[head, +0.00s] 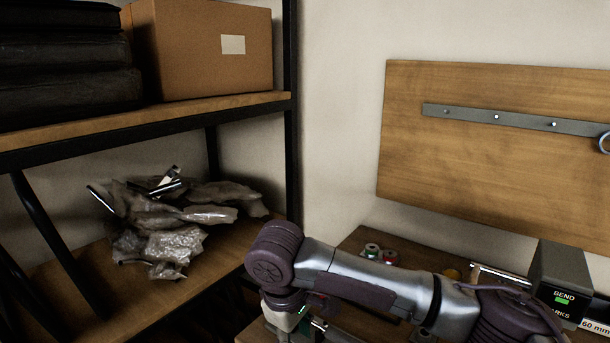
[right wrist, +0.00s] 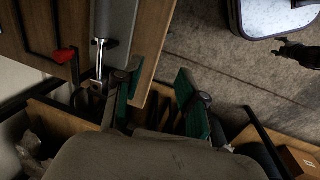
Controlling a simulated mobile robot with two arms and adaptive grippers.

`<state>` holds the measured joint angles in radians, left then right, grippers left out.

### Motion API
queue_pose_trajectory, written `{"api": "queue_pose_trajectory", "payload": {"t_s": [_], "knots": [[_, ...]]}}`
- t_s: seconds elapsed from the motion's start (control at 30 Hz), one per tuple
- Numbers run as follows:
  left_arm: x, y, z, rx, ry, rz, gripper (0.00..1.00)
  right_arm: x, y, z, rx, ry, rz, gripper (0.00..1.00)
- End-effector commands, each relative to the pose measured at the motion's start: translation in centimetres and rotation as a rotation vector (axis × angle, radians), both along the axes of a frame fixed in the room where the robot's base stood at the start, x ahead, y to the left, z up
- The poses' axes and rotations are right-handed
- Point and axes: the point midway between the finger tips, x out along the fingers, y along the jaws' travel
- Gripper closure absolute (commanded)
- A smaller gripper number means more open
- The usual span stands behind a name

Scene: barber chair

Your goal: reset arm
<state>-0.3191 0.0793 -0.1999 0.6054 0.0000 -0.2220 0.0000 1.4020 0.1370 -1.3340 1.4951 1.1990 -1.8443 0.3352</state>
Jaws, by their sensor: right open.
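My right arm comes in from the right in the head view and stretches left, low over the wooden bench (head: 375,237). Its joint is near the shelf, with the forearm bent downward. The right gripper is mostly hidden at the bottom edge there. My left gripper is not in view.
A metal shelf at left holds a cardboard box (head: 205,50), dark cases (head: 65,65) and crumpled wrapping (head: 165,225). A box labelled BEND (head: 560,285) and small spools (head: 380,253) are on the bench. A wooden board (head: 480,150) hangs behind. Carpeted floor (right wrist: 225,65) lies beyond the edge.

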Motion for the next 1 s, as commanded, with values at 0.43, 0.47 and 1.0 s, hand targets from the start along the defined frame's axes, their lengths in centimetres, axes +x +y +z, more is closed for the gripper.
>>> {"api": "queue_pose_trajectory", "payload": {"t_s": [0.43, 0.47, 1.0], "knots": [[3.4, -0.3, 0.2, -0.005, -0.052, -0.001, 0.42, -3.2, 2.5, -4.0, 0.135, 0.042, 0.072, 0.6], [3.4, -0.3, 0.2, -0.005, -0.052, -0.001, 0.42, -3.5, 2.8, -4.3, 0.151, 0.044, 0.077, 0.6], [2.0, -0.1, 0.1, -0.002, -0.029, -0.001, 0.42, -11.3, 3.0, -12.1, 0.602, 0.034, -0.083, 0.6]]}}
